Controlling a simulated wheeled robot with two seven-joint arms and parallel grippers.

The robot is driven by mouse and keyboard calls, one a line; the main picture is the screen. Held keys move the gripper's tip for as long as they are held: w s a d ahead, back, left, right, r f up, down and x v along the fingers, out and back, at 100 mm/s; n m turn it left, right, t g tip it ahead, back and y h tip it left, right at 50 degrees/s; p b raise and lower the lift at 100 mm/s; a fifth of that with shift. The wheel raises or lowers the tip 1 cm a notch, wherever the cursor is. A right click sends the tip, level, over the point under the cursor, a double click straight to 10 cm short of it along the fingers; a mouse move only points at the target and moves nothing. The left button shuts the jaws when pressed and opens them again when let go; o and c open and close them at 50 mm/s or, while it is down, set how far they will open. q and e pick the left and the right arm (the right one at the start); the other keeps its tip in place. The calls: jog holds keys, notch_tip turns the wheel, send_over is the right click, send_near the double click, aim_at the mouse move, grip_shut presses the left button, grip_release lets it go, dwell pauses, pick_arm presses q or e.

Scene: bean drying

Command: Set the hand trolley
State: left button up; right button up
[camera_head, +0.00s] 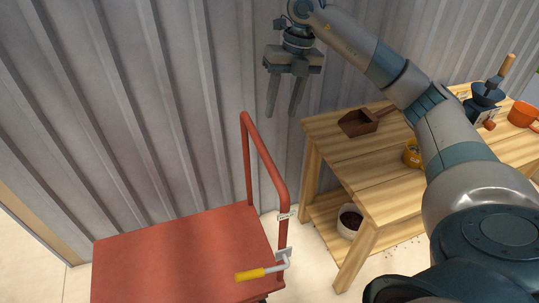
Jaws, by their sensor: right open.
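The hand trolley has a flat red deck (180,255) at the lower left. Its red tubular handle (264,155) stands upright along the deck's right side. A lever with a yellow grip (250,274) is fixed near the foot of the handle, and its grip points left over the deck. My right gripper (285,112) is open and empty. It hangs fingers down near the corrugated wall, above and beyond the top of the handle, apart from it. My left gripper is not in view.
A wooden table (370,165) stands right of the trolley, with a wooden scoop (362,121), a yellow item (412,154), a grinder (484,100) and an orange pot (523,115). A white pot (349,220) sits on its lower shelf. The corrugated wall (130,100) closes off the back.

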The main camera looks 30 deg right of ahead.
aim_at(269, 159)
jog(key=a+f+p, duration=0.1)
jog(key=f, duration=0.4)
jog(key=a+f+p, duration=0.1)
jog(key=f+p, duration=0.1)
jog(key=f, duration=0.3)
jog(key=a+f+p, duration=0.1)
jog(key=f, duration=0.4)
jog(key=shift+w, duration=0.3)
jog(key=shift+a+f+p, duration=0.1)
jog(key=shift+f+p, duration=0.2)
jog(key=shift+f, duration=0.45)
grip_shut()
